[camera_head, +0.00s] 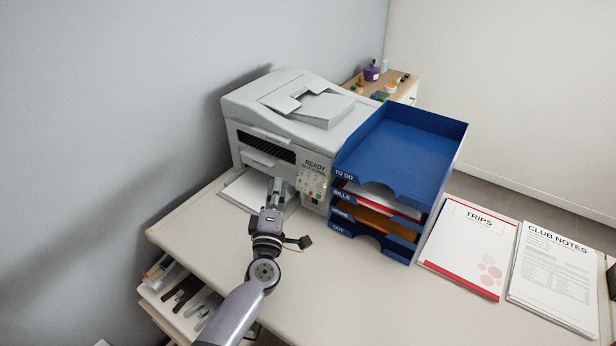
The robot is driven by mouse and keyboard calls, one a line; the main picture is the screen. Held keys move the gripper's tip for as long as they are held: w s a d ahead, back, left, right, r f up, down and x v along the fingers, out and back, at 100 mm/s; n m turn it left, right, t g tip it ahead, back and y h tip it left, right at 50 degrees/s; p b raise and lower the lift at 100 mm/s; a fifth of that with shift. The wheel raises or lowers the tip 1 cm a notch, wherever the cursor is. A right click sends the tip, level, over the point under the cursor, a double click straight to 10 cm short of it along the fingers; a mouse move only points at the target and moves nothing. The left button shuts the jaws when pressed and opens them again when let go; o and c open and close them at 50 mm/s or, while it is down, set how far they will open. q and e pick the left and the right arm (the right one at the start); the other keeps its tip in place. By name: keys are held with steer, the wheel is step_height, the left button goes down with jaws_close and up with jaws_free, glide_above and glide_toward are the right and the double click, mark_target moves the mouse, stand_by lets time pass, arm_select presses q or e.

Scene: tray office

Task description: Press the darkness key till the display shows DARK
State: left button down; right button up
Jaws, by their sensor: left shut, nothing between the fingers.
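A light grey printer (262,146) stands at the back left of the desk. Its control panel (313,180) is on the front right, with small keys below a display (316,166). The display's upper line looks like READY; the smaller line under it is too small to read surely. My left gripper (277,184) is shut and empty, in front of the printer and just left of the control panel. Whether its tips touch the printer I cannot tell. The darkness key cannot be singled out at this size. My right gripper is not in view.
A blue stacked tray (395,152) labelled TO DO, BILLS, HOME and OUT stands close to the panel's right. The TRIPS folder (468,245) and CLUB NOTES sheets (556,278) lie right of it. The desk (335,295) is clear in front. An open drawer (178,300) is at lower left.

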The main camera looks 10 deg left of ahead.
mark_target(308, 176)
arm_select(q)
steer(key=w+d+f+b, duration=0.2)
steer(key=w+f+b, duration=0.1)
steer(key=w+b, duration=0.3)
steer(key=shift+w+d+f, duration=0.3)
steer(key=shift+w+d, duration=0.1)
steer(key=shift+w, duration=0.35)
stand_by(0.8)
steer(key=shift+w+d+f+b, duration=0.15)
steer(key=shift+w+b, duration=0.2)
stand_by(0.5)
